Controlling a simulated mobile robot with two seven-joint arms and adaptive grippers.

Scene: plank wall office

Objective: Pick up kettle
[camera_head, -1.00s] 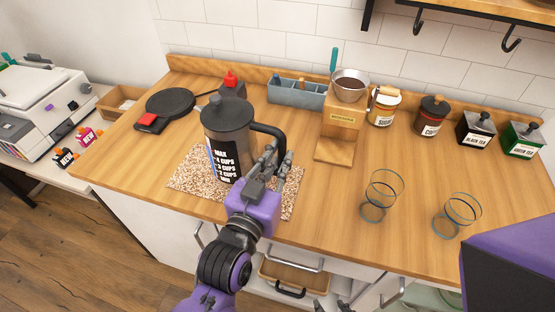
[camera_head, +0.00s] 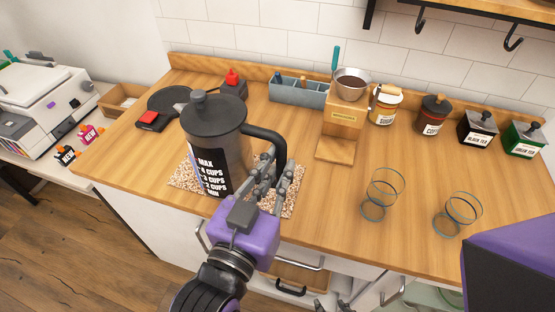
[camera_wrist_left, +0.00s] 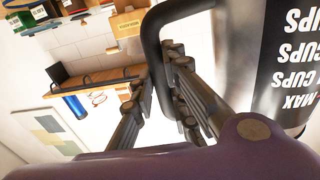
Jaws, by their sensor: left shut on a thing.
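The kettle (camera_head: 215,140) is a grey, see-through jug with a dark lid, a black handle and a black label with white cup marks. It is held above the speckled mat (camera_head: 290,199) on the wooden counter. My left gripper (camera_head: 272,168) is shut on the kettle's black handle, on its right side. In the left wrist view the handle (camera_wrist_left: 152,50) runs between the fingers, and the kettle's label (camera_wrist_left: 290,75) fills the right side.
Two clear glasses (camera_head: 382,193) (camera_head: 458,214) stand on the counter to the right. A wooden dripper stand (camera_head: 340,129) is behind. Sugar, coffee and tea canisters (camera_head: 431,115) line the back right. A black round hot plate (camera_head: 170,101) lies at the back left.

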